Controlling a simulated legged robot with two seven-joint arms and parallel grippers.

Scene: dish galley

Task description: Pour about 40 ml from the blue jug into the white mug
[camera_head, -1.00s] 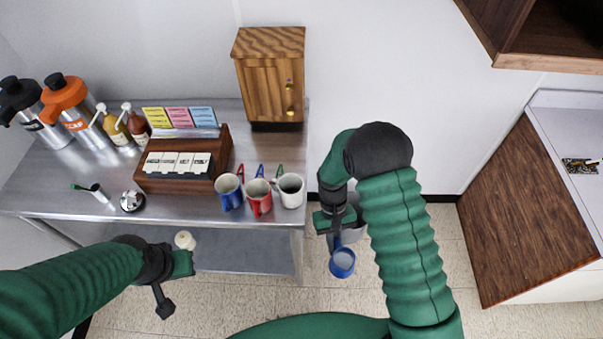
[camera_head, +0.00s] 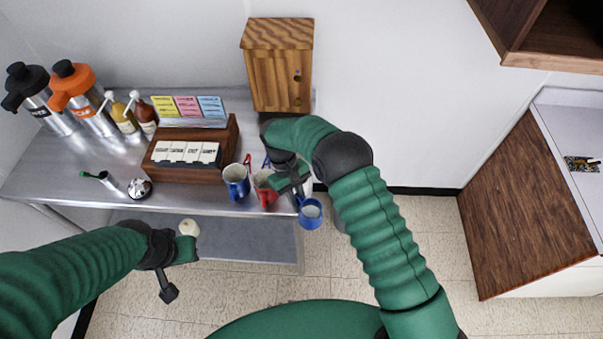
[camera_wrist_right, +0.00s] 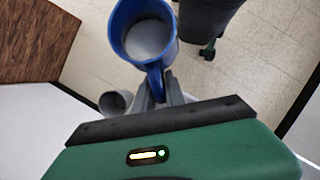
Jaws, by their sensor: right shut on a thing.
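The blue jug (camera_head: 311,214) is in my right gripper (camera_head: 298,194), at the table's front right corner. In the right wrist view the jug (camera_wrist_right: 146,40) shows its open top with pale liquid inside. The right gripper's fingers (camera_wrist_right: 160,92) are shut on the jug's handle. The white mug (camera_head: 307,186) stands at the right end of the mug row, mostly hidden behind my right gripper. The jug is in front of it in the picture; their gap cannot be told. My left gripper (camera_head: 168,288) hangs in front of the table, its jaw opening unclear.
A blue mug (camera_head: 236,182) and a red mug (camera_head: 265,190) stand left of the white mug. A wooden box (camera_head: 193,160), a wooden cabinet (camera_head: 278,70) and pump dispensers stand behind. A grey bin (camera_wrist_right: 115,103) is on the floor.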

